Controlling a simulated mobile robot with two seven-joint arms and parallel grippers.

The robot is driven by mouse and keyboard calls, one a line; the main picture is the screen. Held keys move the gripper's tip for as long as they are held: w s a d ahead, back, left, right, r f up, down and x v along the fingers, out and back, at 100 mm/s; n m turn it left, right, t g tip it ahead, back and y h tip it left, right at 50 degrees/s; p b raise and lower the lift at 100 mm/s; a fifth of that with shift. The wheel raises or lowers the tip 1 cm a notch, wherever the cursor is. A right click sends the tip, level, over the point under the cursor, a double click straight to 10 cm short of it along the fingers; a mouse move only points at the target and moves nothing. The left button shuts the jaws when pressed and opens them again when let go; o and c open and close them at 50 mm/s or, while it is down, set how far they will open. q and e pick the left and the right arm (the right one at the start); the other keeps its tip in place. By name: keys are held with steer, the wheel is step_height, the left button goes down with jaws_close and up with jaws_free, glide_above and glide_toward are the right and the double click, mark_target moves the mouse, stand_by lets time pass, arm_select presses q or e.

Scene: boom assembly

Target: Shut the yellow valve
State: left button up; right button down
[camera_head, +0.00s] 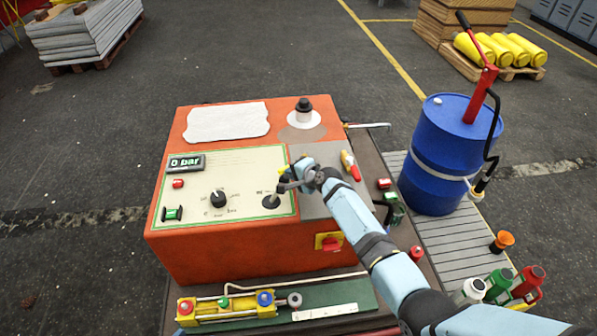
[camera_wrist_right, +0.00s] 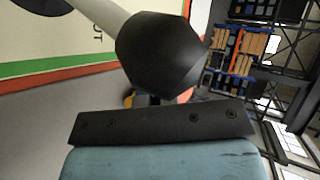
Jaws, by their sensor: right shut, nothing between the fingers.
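A small yellow piece (camera_head: 283,172), perhaps the yellow valve, shows on the orange console's top, mostly hidden by my right gripper. An orange-yellow bit (camera_wrist_right: 128,99) shows low behind the black knob in the right wrist view; I cannot tell if it is the same part. My right gripper (camera_head: 283,188) is shut and empty, over the right edge of the cream panel. It is close to a lever with a black base (camera_head: 271,201). A black ball knob (camera_wrist_right: 158,52) on a pale rod fills the middle of the wrist view. My left gripper is out of view.
The orange console (camera_head: 215,255) has a yellow-and-red handle (camera_head: 349,164) right of my gripper, a white cloth (camera_head: 228,121) and a display reading 0 bar (camera_head: 187,163). A blue drum (camera_head: 433,155) stands to the right. Bottles (camera_head: 499,282) stand front right.

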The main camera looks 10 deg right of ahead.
steer(key=shift+w+a+b, duration=0.5)
steer(key=shift+w+a, duration=0.2)
steer(key=shift+w, duration=0.15)
steer(key=shift+w+r, duration=0.2)
steer(key=shift+s+d+r, duration=0.1)
steer(key=shift+s, duration=0.1)
steer(key=p+v, duration=0.2)
steer(key=v, duration=1.1)
steer(key=shift+s, duration=0.2)
